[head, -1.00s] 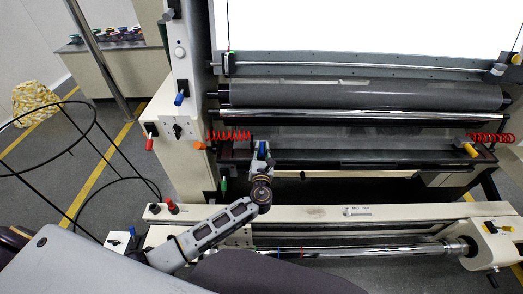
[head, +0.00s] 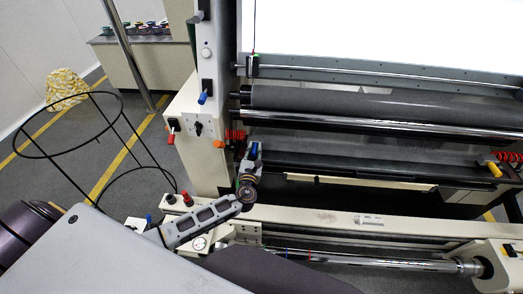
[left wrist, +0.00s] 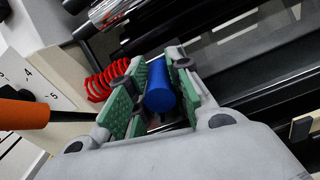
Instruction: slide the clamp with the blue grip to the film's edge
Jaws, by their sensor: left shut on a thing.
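My left gripper (head: 253,153) is shut on the clamp's blue grip (left wrist: 160,92), at the left end of the dark crossbar under the chrome roller. In the left wrist view the green-padded fingers (left wrist: 150,95) stand either side of the grip. The grip also shows between the fingers in the head view. The clamp body under it is mostly hidden. The film and its edge are hard to make out below the roller. My right gripper is in neither view.
A red coiled cord (left wrist: 101,83) lies just left of the gripper, beside an orange handle (left wrist: 22,114). The machine's left post (head: 207,70) stands close by. A yellow-handled clamp (head: 494,170) sits at the far right. A black wire stand (head: 70,125) is at left.

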